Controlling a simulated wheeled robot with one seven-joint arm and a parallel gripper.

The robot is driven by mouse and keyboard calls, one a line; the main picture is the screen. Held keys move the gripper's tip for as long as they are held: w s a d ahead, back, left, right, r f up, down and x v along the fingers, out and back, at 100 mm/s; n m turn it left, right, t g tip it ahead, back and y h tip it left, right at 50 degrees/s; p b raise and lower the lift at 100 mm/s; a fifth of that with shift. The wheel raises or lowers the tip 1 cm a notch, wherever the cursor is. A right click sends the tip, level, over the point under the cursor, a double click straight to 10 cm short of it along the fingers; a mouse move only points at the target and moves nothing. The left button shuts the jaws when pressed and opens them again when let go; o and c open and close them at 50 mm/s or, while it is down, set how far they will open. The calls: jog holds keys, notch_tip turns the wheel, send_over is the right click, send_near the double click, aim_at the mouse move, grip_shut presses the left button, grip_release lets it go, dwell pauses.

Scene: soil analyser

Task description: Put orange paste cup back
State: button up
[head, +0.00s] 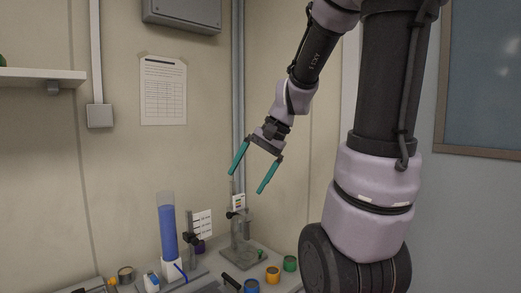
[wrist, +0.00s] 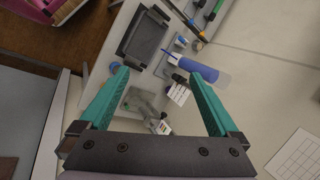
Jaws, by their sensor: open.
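The orange paste cup (head: 272,273) stands upright on the bench near its front edge in the head view, between a blue cup (head: 251,286) and a green cup (head: 290,263). My gripper (head: 248,182) is open and empty, high above the bench and well above the cups, pointing down and to the left. In the wrist view, my gripper (wrist: 156,76) shows both teal fingers spread wide with nothing between them. I cannot make out the orange cup in the wrist view; the left finger may hide it.
A grey metal stand (head: 241,245) is behind the cups, left of the orange one. A tall blue-filled cylinder (head: 168,232) stands further left, also in the wrist view (wrist: 197,69). A dark tray (wrist: 145,37) lies on the bench. A shelf (head: 40,77) juts out at upper left.

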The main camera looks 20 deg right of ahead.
jog(key=s+r+n+t+h, duration=0.3)
jog(key=s+r+n+t, duration=0.1)
jog(key=s+r, duration=0.3)
jog(key=shift+s+r, duration=0.25)
jog(key=shift+r, duration=0.1)
dwell(0.9)
